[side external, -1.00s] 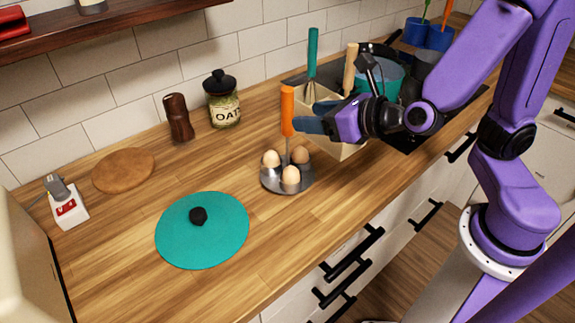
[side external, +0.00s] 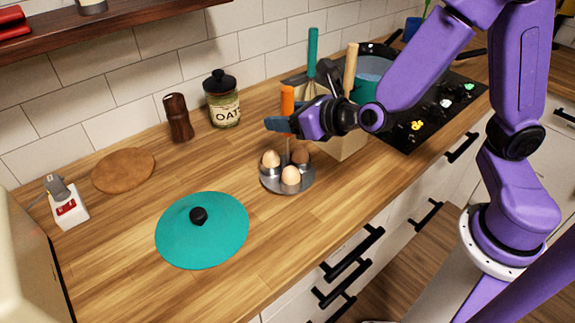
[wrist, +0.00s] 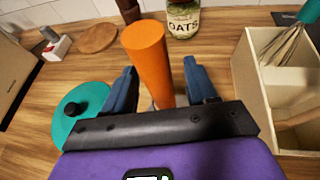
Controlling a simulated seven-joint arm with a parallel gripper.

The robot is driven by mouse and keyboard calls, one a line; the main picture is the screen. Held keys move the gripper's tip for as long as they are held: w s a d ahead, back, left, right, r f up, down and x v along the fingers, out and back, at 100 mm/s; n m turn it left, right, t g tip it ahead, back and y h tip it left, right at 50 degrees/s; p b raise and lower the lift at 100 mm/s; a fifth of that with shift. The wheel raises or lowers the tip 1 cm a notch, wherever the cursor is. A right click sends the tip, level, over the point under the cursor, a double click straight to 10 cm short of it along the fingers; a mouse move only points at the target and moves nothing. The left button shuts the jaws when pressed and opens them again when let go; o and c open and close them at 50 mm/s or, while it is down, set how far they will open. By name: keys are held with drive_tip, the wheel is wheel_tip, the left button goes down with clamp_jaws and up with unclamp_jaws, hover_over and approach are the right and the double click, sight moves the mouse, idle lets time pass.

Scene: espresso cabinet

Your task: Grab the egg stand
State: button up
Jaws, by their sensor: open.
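The egg stand (side external: 270,186) is a round metal tray with a tall orange handle (side external: 287,98), standing upright on the wooden counter. Several eggs (side external: 291,176) sit in it. My gripper (side external: 283,124) is open at the handle, above the eggs. In the wrist view the orange handle (wrist: 150,62) rises between the two blue fingers (wrist: 163,88), with gaps on both sides. The eggs and tray are hidden there behind my gripper. I see no clear contact between fingers and handle.
A wooden utensil box (side external: 347,145) stands close to the right of the stand. A teal lid (side external: 180,235) with a black knob lies front left. An oats jar (side external: 223,105) and a brown mill (side external: 178,118) stand at the back. The counter in front of the stand is clear.

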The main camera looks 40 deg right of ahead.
clamp_jaws()
drive_tip(key=shift+r, duration=0.1)
